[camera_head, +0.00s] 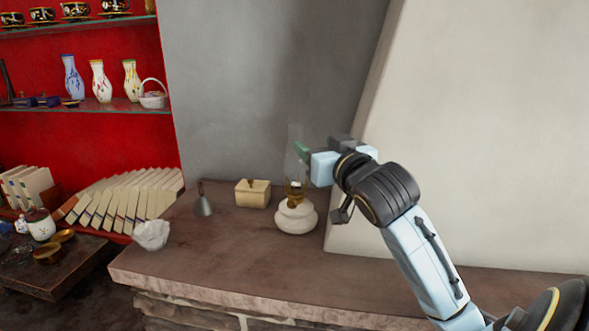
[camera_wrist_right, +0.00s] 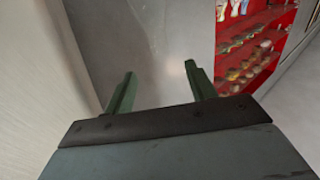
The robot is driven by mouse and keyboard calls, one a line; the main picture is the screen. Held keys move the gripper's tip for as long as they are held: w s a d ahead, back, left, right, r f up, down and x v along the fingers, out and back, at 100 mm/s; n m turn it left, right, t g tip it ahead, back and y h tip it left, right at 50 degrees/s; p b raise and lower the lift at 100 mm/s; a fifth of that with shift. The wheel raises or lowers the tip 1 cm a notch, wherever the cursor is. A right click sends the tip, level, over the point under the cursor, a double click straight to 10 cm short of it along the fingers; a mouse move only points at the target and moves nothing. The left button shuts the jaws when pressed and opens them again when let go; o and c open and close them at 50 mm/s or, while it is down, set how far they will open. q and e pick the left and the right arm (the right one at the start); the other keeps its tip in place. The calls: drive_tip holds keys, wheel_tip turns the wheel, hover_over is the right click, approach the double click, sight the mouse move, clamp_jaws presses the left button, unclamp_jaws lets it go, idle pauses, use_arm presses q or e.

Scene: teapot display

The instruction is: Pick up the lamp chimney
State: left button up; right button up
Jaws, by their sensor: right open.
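The lamp chimney (camera_head: 294,160) is a clear, faint glass tube standing upright on the lamp, which has a white round base (camera_head: 296,217) and a brass burner (camera_head: 294,190). The lamp stands on the stone ledge. My right gripper (camera_head: 302,151) is open, with its green fingers at the height of the chimney's upper part, just to its right or overlapping it. Contact cannot be told. In the right wrist view the two green fingers (camera_wrist_right: 158,88) are spread apart, and a faint glassy shape shows beyond them. My left gripper is not in view.
On the ledge (camera_head: 245,260) stand a cream box (camera_head: 252,194), a small grey bell (camera_head: 203,201) and a crumpled white object (camera_head: 151,235). A pale wall (camera_head: 480,150) rises close behind my right arm. Red shelves with vases (camera_head: 101,82) are at the left.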

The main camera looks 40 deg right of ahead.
sight(299, 133)
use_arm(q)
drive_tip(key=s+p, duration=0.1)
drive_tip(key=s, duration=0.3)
use_arm(e)
drive_tip(key=x, duration=0.6)
drive_tip(key=shift+w+f+p, duration=0.1)
drive_tip(key=shift+w+p, duration=0.1)
drive_tip(key=shift+p, duration=0.1)
drive_tip(key=shift+w, duration=0.25)
drive_tip(key=p+x, duration=0.1)
drive_tip(key=x, duration=0.1)
drive_tip(key=p+x, duration=0.1)
drive_tip(key=x, duration=0.1)
drive_tip(key=shift+d, duration=0.25)
drive_tip(key=shift+w+d+f, duration=0.1)
drive_tip(key=shift+w, duration=0.35)
drive_tip(key=shift+c, duration=0.8)
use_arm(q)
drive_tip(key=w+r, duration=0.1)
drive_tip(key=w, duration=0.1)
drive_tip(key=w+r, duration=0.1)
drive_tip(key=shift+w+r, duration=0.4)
use_arm(e)
clamp_jaws()
